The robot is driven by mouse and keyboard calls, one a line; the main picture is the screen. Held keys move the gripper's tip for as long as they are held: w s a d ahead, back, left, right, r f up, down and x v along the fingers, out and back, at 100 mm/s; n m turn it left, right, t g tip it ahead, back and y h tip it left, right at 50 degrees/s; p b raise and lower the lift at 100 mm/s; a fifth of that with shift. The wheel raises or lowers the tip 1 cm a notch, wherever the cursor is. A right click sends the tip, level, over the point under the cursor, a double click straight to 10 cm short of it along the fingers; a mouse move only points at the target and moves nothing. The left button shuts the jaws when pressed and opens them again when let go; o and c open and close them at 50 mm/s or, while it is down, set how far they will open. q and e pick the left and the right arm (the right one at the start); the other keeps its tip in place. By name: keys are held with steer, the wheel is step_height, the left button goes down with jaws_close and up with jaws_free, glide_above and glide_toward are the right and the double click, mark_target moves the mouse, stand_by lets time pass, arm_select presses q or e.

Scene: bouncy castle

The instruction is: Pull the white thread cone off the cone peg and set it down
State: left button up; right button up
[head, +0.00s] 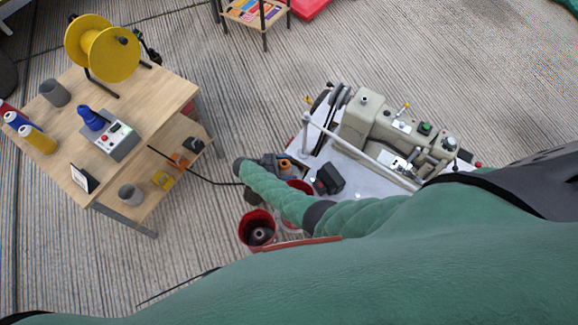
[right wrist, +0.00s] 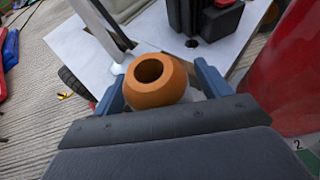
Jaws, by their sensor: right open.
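In the right wrist view an orange rounded piece (right wrist: 157,88) with a round hole in its top sits between my two blue fingers. A little white shows just under it, which may be the white thread cone (right wrist: 194,95); most of that is hidden by the orange piece and the gripper. My right gripper (right wrist: 160,82) is open, one finger on each side of the orange piece; I cannot tell whether they touch it. In the head view the right gripper (head: 276,163) is at the left end of the white machine table (head: 341,176). The cone peg cannot be made out. My left gripper is not in view.
A sewing machine (head: 388,130) stands on the white table. A red bucket (head: 258,228) is on the floor below the gripper; another (head: 299,188) is partly behind my arm. A wooden table (head: 165,92) with a yellow reel (head: 98,50) stands left, with striped floor between.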

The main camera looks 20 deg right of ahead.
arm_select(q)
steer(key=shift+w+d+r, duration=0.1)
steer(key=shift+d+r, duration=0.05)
arm_select(e)
steer(key=shift+d, duration=0.1)
steer(key=c, duration=1.2)
steer(key=shift+c, duration=0.2)
steer(key=shift+r, duration=0.1)
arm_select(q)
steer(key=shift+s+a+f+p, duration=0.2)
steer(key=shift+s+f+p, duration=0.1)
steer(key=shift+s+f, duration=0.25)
arm_select(e)
steer(key=shift+r, duration=0.15)
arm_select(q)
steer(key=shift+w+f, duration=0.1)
